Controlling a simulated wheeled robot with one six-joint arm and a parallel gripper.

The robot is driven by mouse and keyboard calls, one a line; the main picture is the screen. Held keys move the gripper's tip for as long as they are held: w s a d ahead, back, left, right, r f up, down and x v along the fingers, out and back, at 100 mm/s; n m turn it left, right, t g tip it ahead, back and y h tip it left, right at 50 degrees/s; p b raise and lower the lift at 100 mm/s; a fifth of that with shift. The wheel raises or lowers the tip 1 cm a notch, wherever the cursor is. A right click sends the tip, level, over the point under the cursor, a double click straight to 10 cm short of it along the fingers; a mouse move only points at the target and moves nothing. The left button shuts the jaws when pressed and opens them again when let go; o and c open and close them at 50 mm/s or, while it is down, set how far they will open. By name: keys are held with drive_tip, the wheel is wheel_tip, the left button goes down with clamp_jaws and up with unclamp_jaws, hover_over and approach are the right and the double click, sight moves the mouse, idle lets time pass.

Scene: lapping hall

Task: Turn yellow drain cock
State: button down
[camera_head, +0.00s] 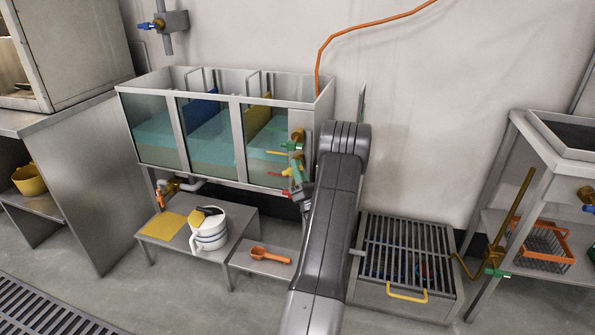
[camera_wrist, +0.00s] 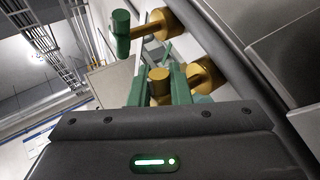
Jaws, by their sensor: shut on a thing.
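A glass-fronted tank (camera_head: 237,150) stands against the wall with several brass cocks on its right end. A green-handled cock (camera_head: 295,144) is highest there and shows in the wrist view too (camera_wrist: 122,35). Below it, small yellow (camera_head: 286,172) and red (camera_head: 296,170) parts show, close to my gripper (camera_head: 301,188). In the wrist view my gripper (camera_wrist: 160,92) is shut on a brass-coloured cock (camera_wrist: 202,74), with green pieces on both sides of its end. I see no yellow handle in the wrist view. My arm hides part of this area in the head view.
A low bench (camera_head: 236,234) holds a white pot (camera_head: 209,229) and a yellow sheet (camera_head: 163,225). An orange scoop (camera_head: 269,254) lies on a lower stand. A grated box (camera_head: 404,300) with a yellow handle is right of my arm. A rack (camera_head: 548,160) stands at far right.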

idle(0.3)
drive_tip(key=c, duration=1.4)
unclamp_jaws()
drive_tip(key=shift+o, duration=0.2)
